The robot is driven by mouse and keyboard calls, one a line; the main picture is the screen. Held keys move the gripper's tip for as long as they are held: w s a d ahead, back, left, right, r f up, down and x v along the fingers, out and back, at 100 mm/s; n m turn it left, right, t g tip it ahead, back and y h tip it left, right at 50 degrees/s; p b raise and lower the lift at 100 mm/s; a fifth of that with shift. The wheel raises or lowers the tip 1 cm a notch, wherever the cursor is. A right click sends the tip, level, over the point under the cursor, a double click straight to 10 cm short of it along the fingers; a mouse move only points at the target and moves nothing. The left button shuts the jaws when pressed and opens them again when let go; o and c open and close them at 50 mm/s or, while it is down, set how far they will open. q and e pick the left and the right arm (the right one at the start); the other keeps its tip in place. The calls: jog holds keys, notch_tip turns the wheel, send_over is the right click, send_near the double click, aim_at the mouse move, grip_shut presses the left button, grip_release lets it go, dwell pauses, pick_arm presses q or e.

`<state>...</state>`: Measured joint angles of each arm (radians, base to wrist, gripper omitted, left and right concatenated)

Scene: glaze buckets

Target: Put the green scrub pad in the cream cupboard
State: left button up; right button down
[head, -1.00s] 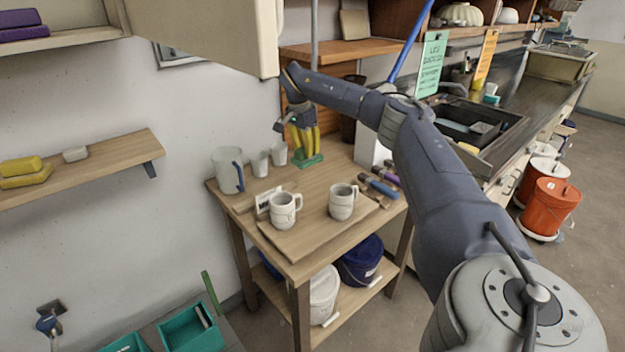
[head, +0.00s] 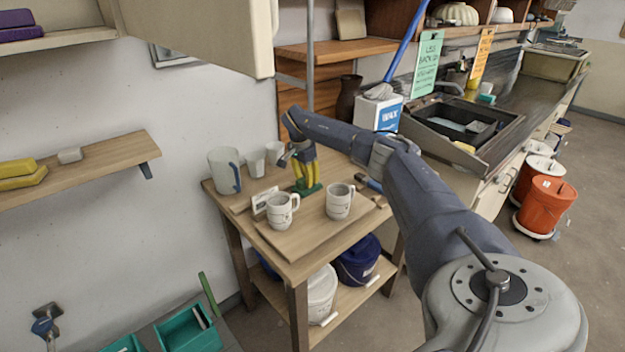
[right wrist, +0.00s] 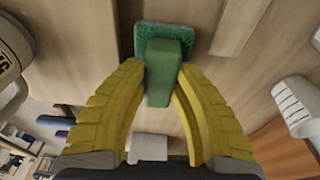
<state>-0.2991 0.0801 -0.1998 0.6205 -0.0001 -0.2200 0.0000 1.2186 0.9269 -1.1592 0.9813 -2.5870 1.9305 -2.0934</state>
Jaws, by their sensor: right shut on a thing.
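The green scrub pad (head: 308,190) has a block-like grip on a flat base. My right gripper (head: 304,176) has yellow fingers, points down and is shut on the grip of the pad. The right wrist view shows the pad (right wrist: 165,65) between the fingertips, over wood. The pad is low over the table behind two mugs; I cannot tell whether it touches the wood. The cream cupboard (head: 205,30) is at the upper left, with a broad cream panel that looks like an open door. Its inside shows only partly. My left gripper is not in view.
White mugs (head: 282,210) (head: 340,201) stand on a board on the wooden table (head: 285,262). A jug (head: 224,170) and cups are at the table's left. A wall shelf (head: 95,172) holds yellow blocks. A wax box (head: 379,112) stands behind my right arm.

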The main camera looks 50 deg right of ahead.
jog(key=d, duration=0.2)
jog(key=shift+s+d, duration=0.15)
jog(key=shift+d, duration=0.2)
jog(key=shift+f, duration=0.6)
jog(key=shift+f, duration=0.2)
jog(key=c, duration=1.1)
grip_release()
jog(key=r, duration=0.4)
jog(key=a+r, duration=0.1)
jog(key=r, duration=0.6)
jog(key=shift+a+r, duration=0.4)
jog(key=shift+r, duration=0.25)
jog(key=shift+c, duration=0.9)
